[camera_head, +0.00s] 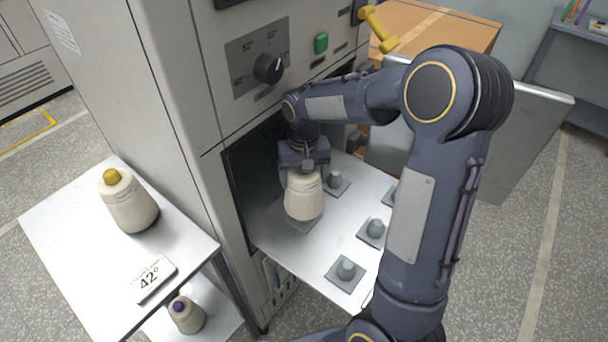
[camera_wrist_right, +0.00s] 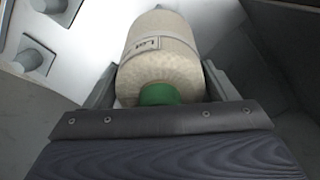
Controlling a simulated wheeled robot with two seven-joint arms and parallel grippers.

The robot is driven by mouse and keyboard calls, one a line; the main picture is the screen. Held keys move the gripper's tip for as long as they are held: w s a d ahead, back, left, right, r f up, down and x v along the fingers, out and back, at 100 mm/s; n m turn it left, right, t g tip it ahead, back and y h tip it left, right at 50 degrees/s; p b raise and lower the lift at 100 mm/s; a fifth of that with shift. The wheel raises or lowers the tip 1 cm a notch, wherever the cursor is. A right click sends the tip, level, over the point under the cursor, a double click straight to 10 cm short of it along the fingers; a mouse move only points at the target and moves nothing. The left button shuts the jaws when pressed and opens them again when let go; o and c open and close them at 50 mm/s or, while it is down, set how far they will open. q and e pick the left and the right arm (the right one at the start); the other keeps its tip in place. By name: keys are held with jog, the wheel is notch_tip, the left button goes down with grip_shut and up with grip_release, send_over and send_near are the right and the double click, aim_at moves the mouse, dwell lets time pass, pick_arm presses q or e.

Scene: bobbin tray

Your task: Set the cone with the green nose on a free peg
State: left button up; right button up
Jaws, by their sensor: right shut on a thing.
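The cream cone with the green nose (camera_head: 304,197) is in my right gripper (camera_head: 304,170), at the machine's opening. In the right wrist view the cone (camera_wrist_right: 165,55) lies between the two fingers, its green nose (camera_wrist_right: 160,94) toward my palm. It is nearly upright over a square peg base at the left of the white tray (camera_head: 290,240). I cannot tell whether it rests on that base or hangs just above it. Bare pegs show on the tray: a back one (camera_head: 335,180), a middle one (camera_head: 375,229) and a front one (camera_head: 346,270). My left gripper is out of view.
The machine's front (camera_head: 215,110) rises close beside my right gripper. An open door panel (camera_head: 500,130) stands behind my arm.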

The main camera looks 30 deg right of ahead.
jog(key=shift+f+b, duration=0.95)
jog(key=shift+f, duration=0.45)
jog(key=shift+f+b, duration=0.7)
jog(key=shift+f, duration=0.3)
jog(key=o, duration=1.6)
jog(key=shift+c, duration=0.2)
notch_tip(320, 180, up, 8)
jog(key=shift+f, duration=0.1)
